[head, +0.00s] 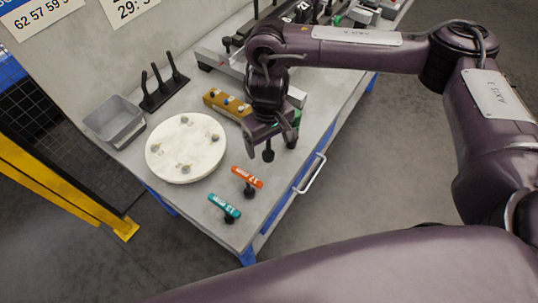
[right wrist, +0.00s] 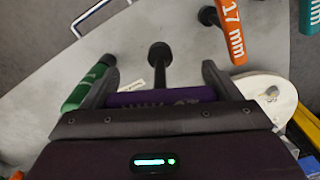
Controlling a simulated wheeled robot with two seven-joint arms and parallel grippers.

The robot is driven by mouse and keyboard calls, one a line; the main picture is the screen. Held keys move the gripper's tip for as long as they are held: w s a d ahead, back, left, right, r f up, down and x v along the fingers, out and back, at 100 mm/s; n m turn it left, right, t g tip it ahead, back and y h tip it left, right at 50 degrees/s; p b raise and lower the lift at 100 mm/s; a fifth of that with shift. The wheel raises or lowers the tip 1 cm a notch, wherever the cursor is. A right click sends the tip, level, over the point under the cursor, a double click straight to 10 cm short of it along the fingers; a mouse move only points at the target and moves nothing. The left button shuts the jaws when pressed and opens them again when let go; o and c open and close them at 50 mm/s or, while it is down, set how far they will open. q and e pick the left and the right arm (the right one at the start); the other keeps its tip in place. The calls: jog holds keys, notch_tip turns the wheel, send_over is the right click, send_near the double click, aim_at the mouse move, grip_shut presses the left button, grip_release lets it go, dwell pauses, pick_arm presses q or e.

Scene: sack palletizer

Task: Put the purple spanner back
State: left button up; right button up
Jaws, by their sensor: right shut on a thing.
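My right gripper (head: 271,143) is over the front right of the grey bench, pointing down. In the right wrist view, it (right wrist: 160,80) is shut on the purple spanner (right wrist: 160,97), which lies across between the two dark fingers with pale lettering on it. In the head view, I cannot make out the purple spanner under the gripper. A black post (right wrist: 160,55) with a round head shows just beyond the spanner; I cannot tell whether they touch. An orange spanner (head: 247,177) marked 17 mm and a teal spanner (head: 224,206) sit on black supports nearby. My left gripper is out of view.
A round white plate (head: 187,148), a grey bin (head: 115,122), a black rack with upright pegs (head: 163,88) and a yellow-brown block (head: 227,104) are on the bench. A metal handle (head: 311,174) sticks out at the bench edge.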

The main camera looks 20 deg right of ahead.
aim_at(268, 154)
notch_tip(268, 154, down, 4)
jog(key=shift+a+r, duration=0.1)
jog(key=shift+r, duration=0.15)
notch_tip(268, 154, down, 4)
jog(key=shift+r+b, duration=0.15)
jog(key=shift+b, duration=0.5)
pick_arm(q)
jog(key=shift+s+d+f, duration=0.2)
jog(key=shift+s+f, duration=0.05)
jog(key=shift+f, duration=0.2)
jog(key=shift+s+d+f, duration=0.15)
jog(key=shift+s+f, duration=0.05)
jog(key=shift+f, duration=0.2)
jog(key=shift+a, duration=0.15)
pick_arm(e)
jog(key=o, duration=0.9)
jog(key=shift+c, duration=0.2)
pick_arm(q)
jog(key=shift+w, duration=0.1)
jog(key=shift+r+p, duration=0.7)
pick_arm(e)
notch_tip(268, 154, up, 12)
jog(key=shift+r, duration=0.1)
